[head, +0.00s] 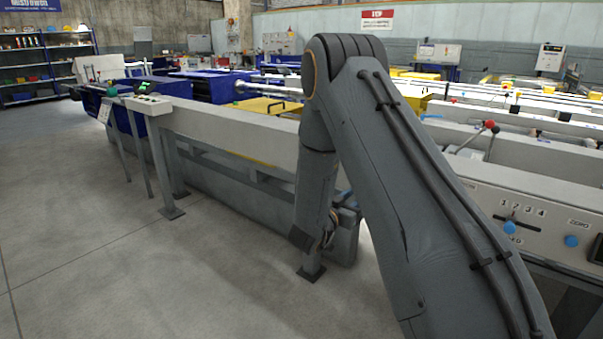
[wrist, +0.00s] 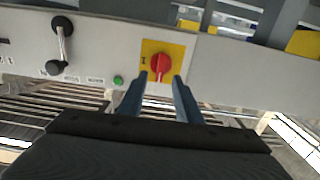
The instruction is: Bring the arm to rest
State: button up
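My gripper (wrist: 159,78) shows in the wrist view with two blue-grey fingers set apart and nothing held between them. Just beyond the fingertips is a red rotary knob (wrist: 159,67) on a yellow plate, on a light grey panel. I cannot tell how far the tips are from the knob. In the head view my arm rises, bends at the top and hangs down in front of the table; the fingers are hidden there.
The panel also carries a green button (wrist: 118,80) and a black crank handle (wrist: 63,38). The long grey runout table (head: 230,130) runs behind my arm. A lever with a red ball (head: 490,125) stands at right. The floor (head: 90,250) at left is clear.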

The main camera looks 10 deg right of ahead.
jog(key=w+a+r+n+y, duration=0.1)
jog(key=a+r+n+y, duration=0.1)
jog(key=a+y, duration=0.4)
jog(key=w+a+r+n+y, duration=0.1)
jog(key=a+r+n+y, duration=0.15)
jog(key=a, duration=0.65)
jog(key=s+a+r+n+g+y, duration=0.1)
jog(key=s+a+n+g+y, duration=0.15)
jog(key=s+a+y, duration=0.5)
jog(key=s+a+r+n+g, duration=0.1)
jog(key=s+a+n+g, duration=0.15)
jog(key=s, duration=0.45)
jog(key=s+a+r+n+g, duration=0.1)
jog(key=s+a, duration=0.3)
jog(key=s, duration=0.4)
jog(key=s+d+r+n+g+h, duration=0.1)
jog(key=s+d+g, duration=0.15)
jog(key=s, duration=0.75)
jog(key=s+d+r+n+g, duration=0.1)
jog(key=s+g, duration=0.2)
jog(key=s, duration=0.7)
jog(key=d+r+m+p, duration=0.2)
jog(key=d+r+p, duration=0.6)
jog(key=p, duration=0.8)
jog(key=shift+w+r+h+p, duration=0.2)
jog(key=shift+w+h+p, duration=0.05)
jog(key=shift+h+p, duration=0.15)
jog(key=shift+d+m+t, duration=0.1)
jog(key=shift+m+t, duration=0.15)
